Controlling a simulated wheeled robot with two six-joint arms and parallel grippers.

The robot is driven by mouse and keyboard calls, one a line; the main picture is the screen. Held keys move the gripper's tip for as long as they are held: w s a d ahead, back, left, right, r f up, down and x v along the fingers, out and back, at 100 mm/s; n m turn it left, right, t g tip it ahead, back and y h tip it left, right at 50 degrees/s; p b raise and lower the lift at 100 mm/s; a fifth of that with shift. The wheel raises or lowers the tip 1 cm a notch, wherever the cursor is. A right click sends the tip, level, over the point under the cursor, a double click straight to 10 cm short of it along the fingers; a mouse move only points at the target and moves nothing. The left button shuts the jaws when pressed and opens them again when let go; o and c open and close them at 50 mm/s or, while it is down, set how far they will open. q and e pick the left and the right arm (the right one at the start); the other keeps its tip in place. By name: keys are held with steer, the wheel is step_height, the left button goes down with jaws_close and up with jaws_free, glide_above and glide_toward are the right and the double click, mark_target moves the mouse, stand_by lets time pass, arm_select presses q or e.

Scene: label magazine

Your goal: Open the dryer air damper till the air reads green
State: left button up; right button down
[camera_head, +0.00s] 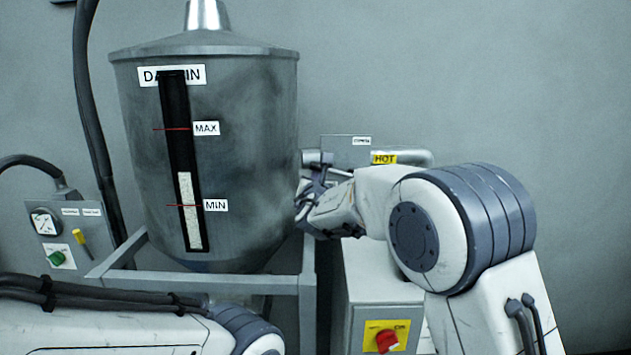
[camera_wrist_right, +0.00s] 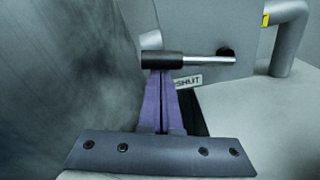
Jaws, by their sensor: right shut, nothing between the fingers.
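The damper lever (camera_wrist_right: 208,61) is a bright rod with a black grip (camera_wrist_right: 162,60) at its left end and a dark pivot at its right. It lies nearly level, just above a plate marked SHUT (camera_wrist_right: 188,82). My right gripper (camera_wrist_right: 163,76) is shut and empty, its purple fingertips right at the underside of the black grip; whether they touch it I cannot tell. In the head view my right gripper (camera_head: 306,190) is beside the hopper's right side, partly hidden by its own wrist. My left gripper is out of view. No green air reading can be made out.
The grey hopper (camera_head: 240,130) with its MAX and MIN window stands close left of my right gripper. A HOT-marked pipe (camera_head: 415,157) is just right. A panel with a dial (camera_head: 45,222) is far left. A red switch (camera_head: 387,341) is below my right arm.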

steer(key=r+m+b, duration=0.1)
steer(key=b, duration=0.1)
steer(key=m+b, duration=0.1)
steer(key=b, duration=0.1)
steer(key=shift+d+r+m+b, duration=0.2)
steer(key=shift+r+m+b, duration=0.1)
steer(key=shift+r+b, duration=0.1)
steer(key=shift+r, duration=0.25)
